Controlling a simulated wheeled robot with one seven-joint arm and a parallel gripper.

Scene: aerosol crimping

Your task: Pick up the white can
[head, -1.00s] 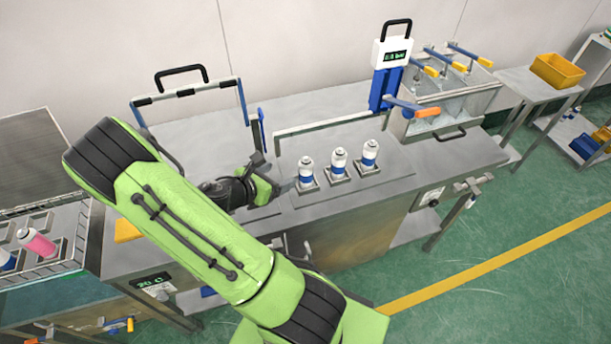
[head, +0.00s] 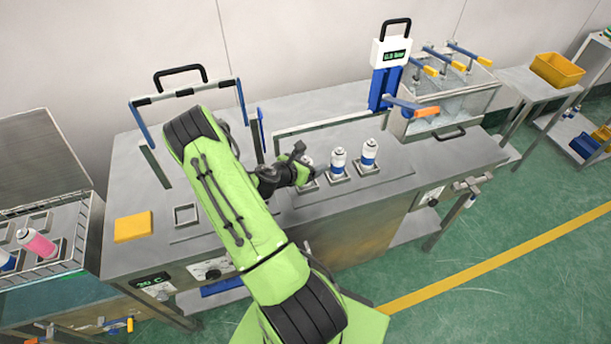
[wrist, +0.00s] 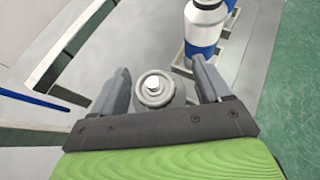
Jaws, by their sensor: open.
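My gripper (wrist: 163,88) is open, with its two fingers on either side of the top of a white can (wrist: 155,88) in the wrist view. The can stands between the fingers, with a gap on the left and a smaller one on the right. In the head view my gripper (head: 303,165) covers most of that leftmost can. Two more white cans with blue bands stand upright in square holders to the right: a middle one (head: 337,161) and a right one (head: 369,153). The wrist view also shows a neighbouring can (wrist: 205,25).
A metal frame with blue posts and a black handle (head: 180,72) stands at left. A yellow block (head: 133,226) lies near an empty square holder (head: 187,215). A clear-sided tank (head: 450,95) and a blue-and-white gauge (head: 390,60) stand at right. A pink can (head: 37,243) sits far left.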

